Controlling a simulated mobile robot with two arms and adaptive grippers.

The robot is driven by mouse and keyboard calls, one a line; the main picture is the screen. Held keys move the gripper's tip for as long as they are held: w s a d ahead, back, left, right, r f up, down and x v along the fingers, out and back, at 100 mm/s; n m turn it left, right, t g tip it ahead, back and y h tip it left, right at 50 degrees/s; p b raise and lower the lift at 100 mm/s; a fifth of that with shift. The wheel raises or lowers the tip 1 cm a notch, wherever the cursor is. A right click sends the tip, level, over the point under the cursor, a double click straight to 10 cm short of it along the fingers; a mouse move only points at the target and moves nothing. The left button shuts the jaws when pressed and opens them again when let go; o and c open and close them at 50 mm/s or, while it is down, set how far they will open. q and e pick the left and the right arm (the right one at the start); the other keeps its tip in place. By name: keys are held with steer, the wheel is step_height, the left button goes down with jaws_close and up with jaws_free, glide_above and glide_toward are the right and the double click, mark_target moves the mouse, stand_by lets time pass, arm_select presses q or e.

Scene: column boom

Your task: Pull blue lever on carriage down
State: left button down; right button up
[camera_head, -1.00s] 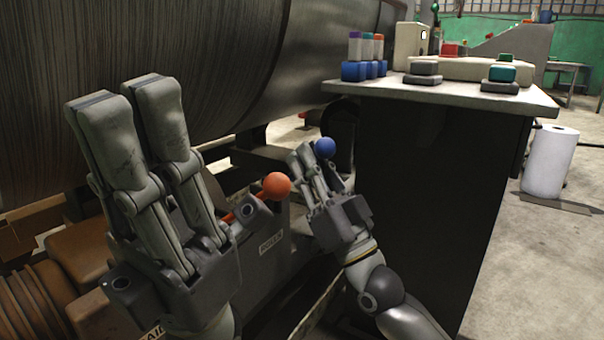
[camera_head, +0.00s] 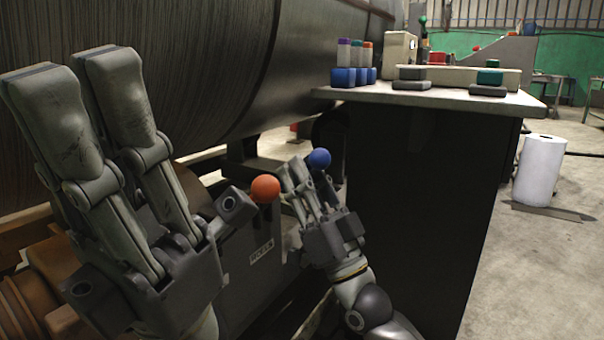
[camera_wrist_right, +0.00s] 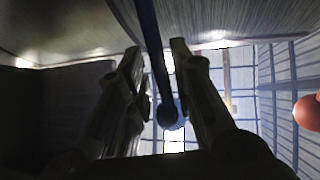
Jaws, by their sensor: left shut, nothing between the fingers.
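The blue lever's ball knob (camera_head: 319,158) shows in the head view beside the fingertips of my right gripper (camera_head: 302,168). In the right wrist view, the dark blue lever rod (camera_wrist_right: 149,35) runs down between the two fingers, with its round knob (camera_wrist_right: 168,114) lower in the gap. These fingers stand apart, with gaps visible beside the rod. My left gripper (camera_head: 68,68) is large in the left foreground, pointing up, shut and empty. It is away from the blue lever.
An orange ball knob (camera_head: 265,188) sits on a lever just left of my right gripper. A large wound drum (camera_head: 190,80) fills the back left. A dark cabinet with a light top (camera_head: 435,98) stands right of the blue knob. A white roll (camera_head: 540,170) stands on the floor.

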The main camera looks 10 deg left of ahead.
steer(key=shift+o, duration=0.2)
steer(key=shift+r, duration=0.15)
steer(key=v, duration=1.2)
